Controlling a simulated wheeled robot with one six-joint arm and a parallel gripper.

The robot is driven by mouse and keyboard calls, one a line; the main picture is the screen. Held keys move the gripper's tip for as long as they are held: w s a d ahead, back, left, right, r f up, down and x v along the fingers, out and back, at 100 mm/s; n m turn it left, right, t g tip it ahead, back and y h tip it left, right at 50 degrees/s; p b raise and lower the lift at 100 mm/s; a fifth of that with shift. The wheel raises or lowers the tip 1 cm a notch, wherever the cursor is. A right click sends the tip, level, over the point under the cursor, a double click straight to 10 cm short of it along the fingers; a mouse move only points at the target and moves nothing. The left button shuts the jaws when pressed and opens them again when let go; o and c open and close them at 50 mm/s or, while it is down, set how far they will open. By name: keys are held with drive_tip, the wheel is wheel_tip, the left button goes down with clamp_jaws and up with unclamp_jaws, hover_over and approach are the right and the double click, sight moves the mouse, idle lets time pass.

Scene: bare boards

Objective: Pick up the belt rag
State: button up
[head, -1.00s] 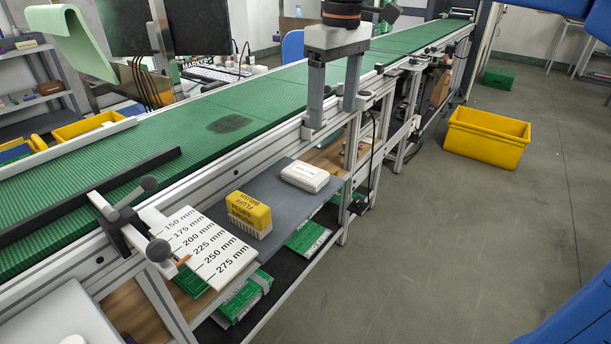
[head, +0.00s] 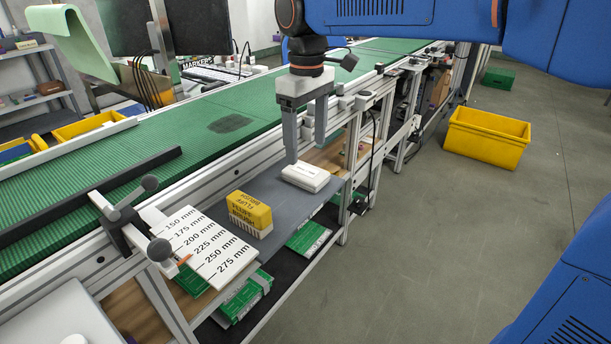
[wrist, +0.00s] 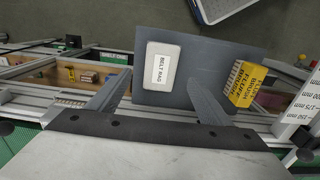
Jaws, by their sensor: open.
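In the wrist view the rag lies beyond and between the two fingers (wrist: 160,100). I see no contact with the rag.
A yellow fluff brush (head: 250,212) stands on the same grey shelf (head: 275,198), left of the rag. A white millimetre scale board (head: 212,247) is further left. The green conveyor (head: 180,145) and its metal frame run behind. A yellow crate (head: 487,138) sits on the floor to the right.

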sight(306, 171)
drive_tip(key=shift+a+f, duration=0.1)
drive_tip(key=shift+f, duration=3.35)
drive_tip(key=c, duration=1.1)
